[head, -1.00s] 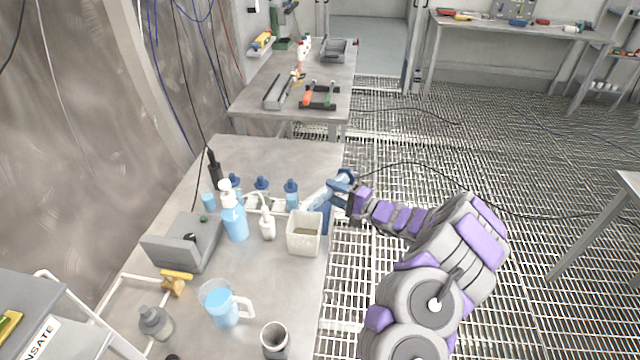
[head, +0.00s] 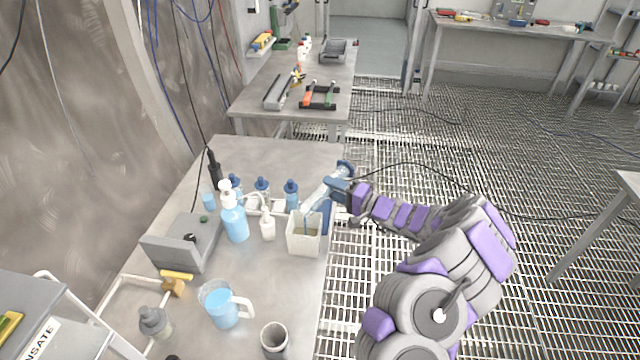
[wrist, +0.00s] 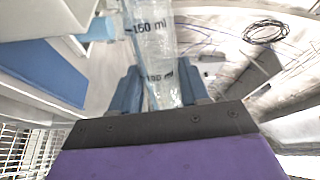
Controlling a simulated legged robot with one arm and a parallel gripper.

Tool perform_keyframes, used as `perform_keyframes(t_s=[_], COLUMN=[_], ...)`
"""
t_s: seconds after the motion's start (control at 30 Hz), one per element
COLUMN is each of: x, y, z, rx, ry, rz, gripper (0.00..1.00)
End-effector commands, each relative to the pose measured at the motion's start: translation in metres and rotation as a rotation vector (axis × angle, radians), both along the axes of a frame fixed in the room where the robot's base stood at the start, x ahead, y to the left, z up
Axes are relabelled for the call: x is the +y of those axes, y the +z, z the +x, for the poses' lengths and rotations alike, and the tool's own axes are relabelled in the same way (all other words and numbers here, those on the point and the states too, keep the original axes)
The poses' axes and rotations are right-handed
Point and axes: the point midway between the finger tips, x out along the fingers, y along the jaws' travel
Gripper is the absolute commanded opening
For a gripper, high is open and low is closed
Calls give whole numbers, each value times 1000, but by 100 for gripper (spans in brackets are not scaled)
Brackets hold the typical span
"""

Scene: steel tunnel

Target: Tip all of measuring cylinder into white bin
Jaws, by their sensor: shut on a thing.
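My gripper (head: 334,190) is shut on the measuring cylinder (head: 318,193), a clear tube with a blue foot. It is tipped steeply, with its mouth down to the left over the white bin (head: 304,245) and its foot up to the right. A thin blue stream falls from the mouth into the bin. In the wrist view the fingers (wrist: 160,88) sit on both sides of the cylinder (wrist: 150,42), and its "150 ml" mark shows. The bin stands upright at the table's right edge. How much liquid is left inside the cylinder is unclear.
A blue block (head: 326,215) stands beside the bin. A white squeeze bottle (head: 267,226), a pump bottle (head: 233,220) and blue-capped bottles (head: 291,194) stand close by on the left. A jug of blue liquid (head: 222,306) and a grey cup (head: 274,340) stand nearer.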

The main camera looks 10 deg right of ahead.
Motion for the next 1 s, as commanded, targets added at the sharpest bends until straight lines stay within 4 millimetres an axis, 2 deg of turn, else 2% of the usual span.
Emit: perform_keyframes(t_s=[1.0], x=[1], y=[6], z=[-1], rx=[-31], ry=[-1], rz=[-40], gripper=[0])
